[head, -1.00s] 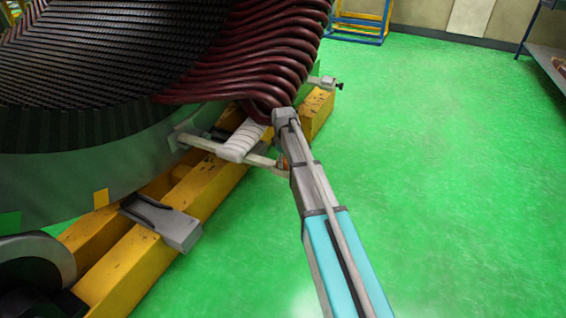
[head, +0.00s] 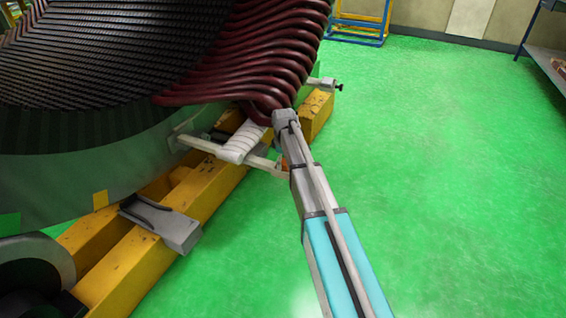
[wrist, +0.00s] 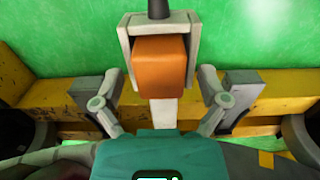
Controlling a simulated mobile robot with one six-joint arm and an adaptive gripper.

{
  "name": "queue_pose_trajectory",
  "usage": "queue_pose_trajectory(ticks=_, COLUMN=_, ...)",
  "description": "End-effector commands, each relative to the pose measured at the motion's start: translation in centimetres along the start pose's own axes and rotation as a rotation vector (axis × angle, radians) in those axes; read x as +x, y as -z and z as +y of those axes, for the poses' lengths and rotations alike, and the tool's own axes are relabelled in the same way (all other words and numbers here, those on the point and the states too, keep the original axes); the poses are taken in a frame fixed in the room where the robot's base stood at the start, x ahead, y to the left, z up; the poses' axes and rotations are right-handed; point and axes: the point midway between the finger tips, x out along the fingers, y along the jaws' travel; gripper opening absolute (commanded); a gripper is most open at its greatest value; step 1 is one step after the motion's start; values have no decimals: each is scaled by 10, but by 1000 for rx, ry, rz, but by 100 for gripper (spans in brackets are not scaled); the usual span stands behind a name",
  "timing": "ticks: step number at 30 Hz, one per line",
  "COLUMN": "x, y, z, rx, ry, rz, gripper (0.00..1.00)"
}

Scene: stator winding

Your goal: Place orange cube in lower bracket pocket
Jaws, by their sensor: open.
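The orange cube (wrist: 160,64) sits inside a grey-white, U-shaped bracket pocket (wrist: 127,48) in the wrist view. Pocket walls stand on its left and right, with a dark round knob at the top. My gripper (wrist: 163,97) is open, with one finger to each side of the cube and a clear gap on both sides. Nothing is held between the fingers. In the head view, only a small bit of the cube (head: 285,166) shows beside my arm, at the end of the pale bracket arm (head: 262,162). My gripper is hidden there behind my arm.
The stator (head: 90,160) with dark red coils (head: 270,50) fills the upper left. Yellow beams (head: 150,250) run beneath it, with a grey block (head: 165,225) on one. Green floor (head: 450,180) lies open to the right. A shelf (head: 548,65) stands at the far right.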

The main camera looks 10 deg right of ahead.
Motion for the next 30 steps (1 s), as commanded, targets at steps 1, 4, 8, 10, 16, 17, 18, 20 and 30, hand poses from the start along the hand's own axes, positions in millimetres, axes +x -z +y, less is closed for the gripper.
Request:
queue_pose_trajectory(ticks=1, x=-2, y=0, z=0, rx=0, ry=0, rz=0, gripper=93)
queue_pose_trajectory(ticks=4, x=-5, y=0, z=0, rx=0, ry=0, rz=0, gripper=93)
queue_pose_trajectory(ticks=8, x=-12, y=0, z=0, rx=0, ry=0, rz=0, gripper=93)
queue_pose_trajectory(ticks=10, x=-17, y=0, z=0, rx=0, ry=0, rz=0, gripper=93)
queue_pose_trajectory(ticks=16, x=-34, y=0, z=0, rx=0, ry=0, rz=0, gripper=93)
queue_pose_trajectory(ticks=17, x=-37, y=0, z=0, rx=0, ry=0, rz=0, gripper=93)
queue_pose_trajectory(ticks=18, x=-40, y=0, z=0, rx=0, ry=0, rz=0, gripper=93)
queue_pose_trajectory(ticks=20, x=-45, y=0, z=0, rx=0, ry=0, rz=0, gripper=93)
queue_pose_trajectory(ticks=30, x=-73, y=0, z=0, rx=0, ry=0, rz=0, gripper=93)
